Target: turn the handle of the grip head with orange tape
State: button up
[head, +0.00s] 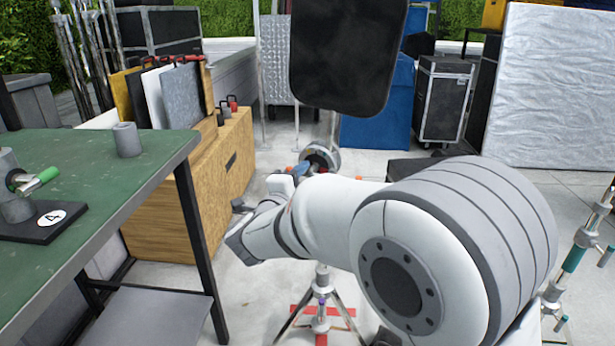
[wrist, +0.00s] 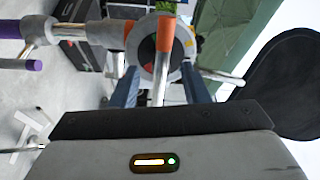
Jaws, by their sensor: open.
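The grip head (wrist: 147,52) is a round metal disc with a dark centre, seen close up in the wrist view. Its metal handle carries orange tape (wrist: 165,34) and runs down between the fingers of my gripper (wrist: 160,72). The dark blue fingers are open, one on each side of the handle, with gaps visible; I cannot tell if either touches it. Another metal bar with purple tape (wrist: 34,65) sticks out to the left. In the head view the grip head (head: 321,156) is partly hidden behind my arm, above its tripod stand (head: 321,310).
A black panel (head: 345,55) hangs just above and behind the grip head. A green table (head: 90,170) stands at the left, beside a wooden box (head: 190,190). Another metal stand (head: 575,255) is at the right. Red tape (head: 340,312) marks the floor under the tripod.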

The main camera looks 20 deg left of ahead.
aim_at(307, 176)
jog(key=shift+w+d+b, duration=0.15)
jog(key=shift+w+b, duration=0.15)
jog(key=shift+w, duration=1.3)
jog(key=shift+r, duration=0.1)
